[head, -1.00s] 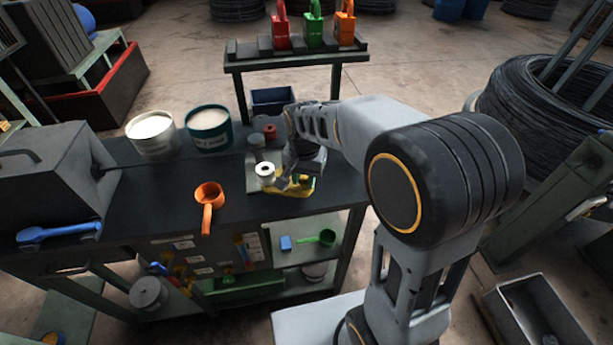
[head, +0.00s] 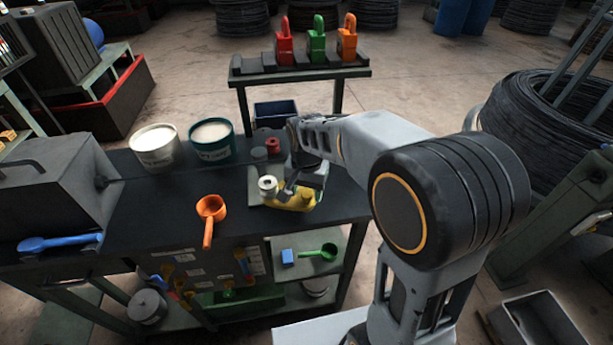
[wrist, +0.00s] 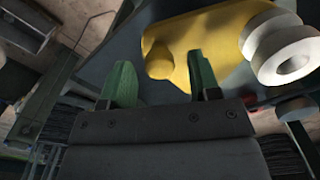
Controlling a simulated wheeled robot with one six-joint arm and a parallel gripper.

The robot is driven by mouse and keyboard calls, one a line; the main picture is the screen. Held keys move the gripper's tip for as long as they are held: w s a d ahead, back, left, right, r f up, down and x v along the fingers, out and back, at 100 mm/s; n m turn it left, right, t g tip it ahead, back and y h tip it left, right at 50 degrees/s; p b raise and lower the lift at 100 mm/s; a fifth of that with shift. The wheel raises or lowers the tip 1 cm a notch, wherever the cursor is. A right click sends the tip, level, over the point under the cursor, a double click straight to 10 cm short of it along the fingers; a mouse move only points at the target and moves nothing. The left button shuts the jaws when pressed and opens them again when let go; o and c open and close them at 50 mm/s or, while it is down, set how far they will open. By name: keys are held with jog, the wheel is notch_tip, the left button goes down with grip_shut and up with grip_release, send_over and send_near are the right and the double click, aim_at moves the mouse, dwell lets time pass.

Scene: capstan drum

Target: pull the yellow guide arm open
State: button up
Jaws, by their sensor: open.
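The yellow guide arm (head: 301,203) lies on the bench near its right front corner, with a white spool-shaped roller (head: 267,184) at its left end. In the wrist view, the guide arm (wrist: 210,38) fills the top, with a rounded yellow knob (wrist: 160,62) and the roller (wrist: 285,48) at the right. My gripper (wrist: 160,72) is open, its two green fingers apart. The knob appears between the fingertips in that view; I cannot tell whether they touch it. In the head view my gripper (head: 288,188) is just above and behind the guide arm and hides part of it.
An orange ladle (head: 210,210), a white tub (head: 156,146) and a green-rimmed tub (head: 212,138) stand left on the bench. A red spool (head: 273,146) is behind. A rack (head: 300,70) with padlock-shaped pieces stands beyond. A wire coil (head: 545,125) is at the right.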

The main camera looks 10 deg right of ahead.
notch_tip(320, 180, up, 13)
jog(key=shift+r, duration=0.2)
dwell(0.3)
dwell(0.3)
jog(key=s+d+f+n+t, duration=0.2)
jog(key=s+d+f+n, duration=0.1)
jog(key=s, duration=0.3)
jog(key=s+d+f+n+t, duration=0.2)
jog(key=s+f, duration=0.3)
jog(key=s, duration=0.1)
jog(key=shift+s+d+f+n, duration=0.2)
jog(key=shift+s+d+n, duration=0.2)
